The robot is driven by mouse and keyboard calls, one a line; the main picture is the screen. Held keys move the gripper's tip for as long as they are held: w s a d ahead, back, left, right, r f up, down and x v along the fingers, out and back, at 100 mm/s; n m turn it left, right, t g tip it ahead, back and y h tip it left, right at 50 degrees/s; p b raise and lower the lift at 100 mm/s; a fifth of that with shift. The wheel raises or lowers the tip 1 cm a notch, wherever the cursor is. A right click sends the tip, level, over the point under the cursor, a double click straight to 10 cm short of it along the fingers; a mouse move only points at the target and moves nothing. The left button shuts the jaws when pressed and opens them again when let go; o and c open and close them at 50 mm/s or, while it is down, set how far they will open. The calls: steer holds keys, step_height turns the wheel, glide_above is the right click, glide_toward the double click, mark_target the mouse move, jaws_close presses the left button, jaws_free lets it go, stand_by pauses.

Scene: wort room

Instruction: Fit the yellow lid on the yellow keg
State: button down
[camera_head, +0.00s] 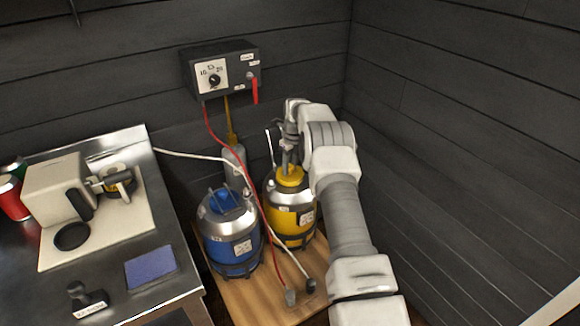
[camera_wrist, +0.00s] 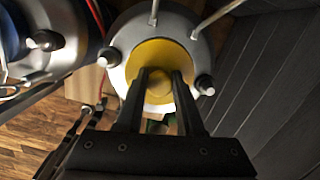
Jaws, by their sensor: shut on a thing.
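The yellow keg (camera_head: 287,221) stands on the wooden board beside the blue keg, with a silver shoulder around its top. The yellow lid (camera_head: 290,177) is at the top of the yellow keg, under my gripper (camera_head: 288,160). In the wrist view the yellow lid (camera_wrist: 166,58) lies within the silver ring of the keg top (camera_wrist: 205,60), and my gripper (camera_wrist: 160,82) is shut on its round knob. I cannot tell whether the lid is seated or just above the opening.
The blue keg (camera_head: 230,235) with a blue lid stands close on the left. A metal counter (camera_head: 110,240) is at the left. The dark wall is close on the right.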

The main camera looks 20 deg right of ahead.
stand_by(0.3)
steer(key=shift+c, duration=2.3)
jaws_free()
steer(key=shift+o, duration=0.3)
steer(key=shift+f, duration=0.1)
steer(key=o, duration=0.4)
steer(key=shift+r+p, duration=1.9)
steer(key=shift+r, duration=1.65)
